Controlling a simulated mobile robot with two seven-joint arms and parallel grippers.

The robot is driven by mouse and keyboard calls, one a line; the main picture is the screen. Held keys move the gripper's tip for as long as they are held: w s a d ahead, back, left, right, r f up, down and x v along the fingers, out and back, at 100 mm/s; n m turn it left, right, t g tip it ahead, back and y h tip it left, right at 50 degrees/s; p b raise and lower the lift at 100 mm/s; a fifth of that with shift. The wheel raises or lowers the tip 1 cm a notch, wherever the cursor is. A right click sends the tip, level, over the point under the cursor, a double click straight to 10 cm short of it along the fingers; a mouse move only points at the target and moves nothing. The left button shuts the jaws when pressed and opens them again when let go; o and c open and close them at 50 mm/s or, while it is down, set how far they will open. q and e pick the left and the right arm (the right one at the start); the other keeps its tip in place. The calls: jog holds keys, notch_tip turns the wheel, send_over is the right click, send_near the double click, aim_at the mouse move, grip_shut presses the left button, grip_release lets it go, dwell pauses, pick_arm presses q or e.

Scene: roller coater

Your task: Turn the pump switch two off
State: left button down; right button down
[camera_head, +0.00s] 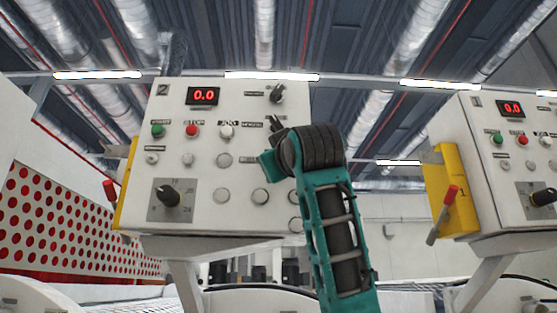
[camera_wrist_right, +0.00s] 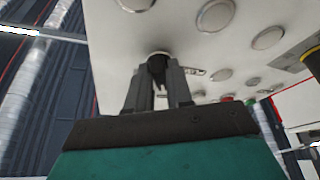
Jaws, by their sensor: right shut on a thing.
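The white control panel marked 2 (camera_head: 232,171) stands ahead of me. Its upper black rotary switch (camera_head: 277,93) is uncovered at the top right. My right gripper (camera_head: 276,128) is just below that switch, at the panel's right side, where my arm partly hides the controls. In the right wrist view, the fingers of my right gripper (camera_wrist_right: 159,84) are shut on a black switch knob (camera_wrist_right: 158,66) that sticks out of the panel. The switch labels are too small to read for certain. My left gripper is not in view.
Panel 2 also has a red display (camera_head: 203,96), a green button (camera_head: 158,130), a red button (camera_head: 192,130) and a large black knob (camera_head: 168,195) at lower left. A second panel (camera_head: 510,150) with a red-handled lever (camera_head: 443,212) stands at right. Open space lies between the panels.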

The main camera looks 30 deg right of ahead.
jog(key=shift+n+y, duration=0.3)
jog(key=c, duration=1.1)
grip_release()
jog(key=b+v, duration=0.3)
jog(key=v, duration=1)
jog(key=shift+b, duration=0.4)
jog(key=shift+w, duration=0.15)
